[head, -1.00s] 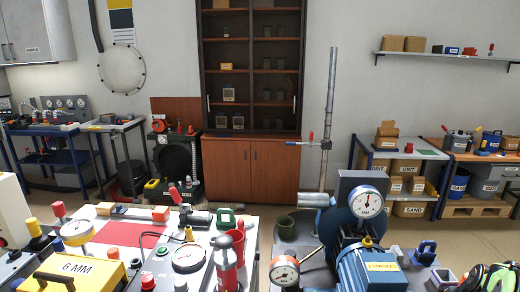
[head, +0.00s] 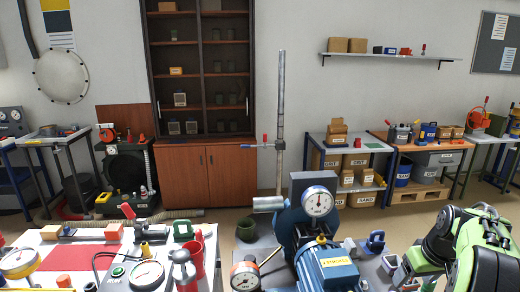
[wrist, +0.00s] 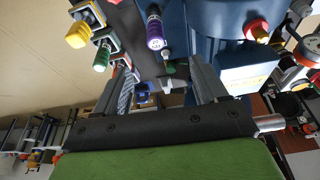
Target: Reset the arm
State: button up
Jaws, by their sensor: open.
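My green and black arm (head: 470,245) shows folded at the lower right of the head view. My gripper is out of sight there. In the wrist view my gripper (wrist: 160,72) shows its two dark fingers apart with nothing held between them. Beyond the fingers are a blue machine body (wrist: 215,20), a purple-topped cylinder (wrist: 155,30) and small green and yellow knobs. I cannot tell how far these are from the fingertips.
A blue motor (head: 325,268) with dial gauges and a tall metal pole (head: 280,120) stand left of my arm. A white bench (head: 55,250) with gauges and red parts is at lower left. A wooden cabinet (head: 205,175) is behind. Open floor lies toward the right-hand tables.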

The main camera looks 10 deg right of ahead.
jog(key=s+a+r+n, duration=0.1)
jog(key=a+r, duration=0.3)
jog(key=a, duration=0.6)
jog(key=s+a+r, duration=0.1)
jog(key=a+r, duration=0.2)
jog(key=a, duration=0.6)
jog(key=s+a+f+n+t, duration=0.1)
jog(key=s+a+f+t, duration=0.1)
jog(key=s+a, duration=1)
jog(key=shift+s+a+y, duration=0.2)
jog(key=shift+s+y, duration=0.1)
jog(key=shift+s, duration=0.85)
